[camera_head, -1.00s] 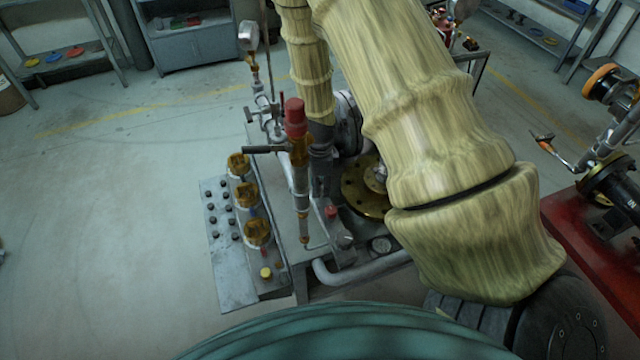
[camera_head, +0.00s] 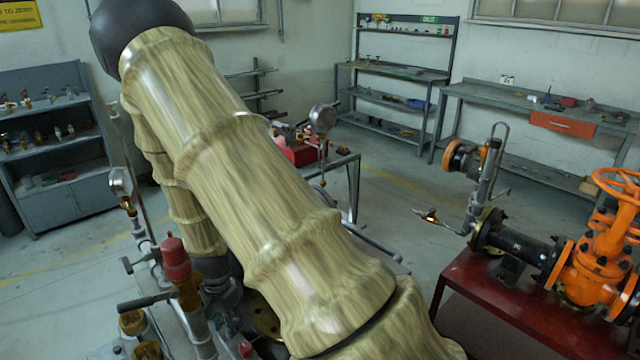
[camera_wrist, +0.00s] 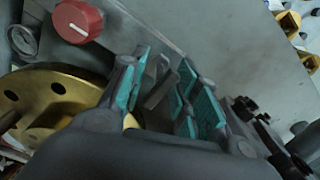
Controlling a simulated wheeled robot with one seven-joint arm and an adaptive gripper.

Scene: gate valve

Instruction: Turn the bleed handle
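My gripper (camera_wrist: 166,64) shows in the wrist view with its teal-padded fingers apart. A short grey bar (camera_wrist: 158,86), perhaps the bleed handle, shows between the fingers. I cannot tell whether the pads touch it. In the head view my arm comes down over the left rig, and the gripper's fingers cannot be made out there. A black lever (camera_head: 146,301) sticks out to the left beside a red-capped valve (camera_head: 175,259) on that rig. No label shows which of these is the bleed handle.
In the wrist view, a brass flange (camera_wrist: 55,100) is close left of the fingers, with a red knob (camera_wrist: 78,20) and a small gauge (camera_wrist: 22,41) beyond. In the head view, an orange gate valve (camera_head: 598,262) stands on a red bench (camera_head: 500,305) at right. Open floor lies between.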

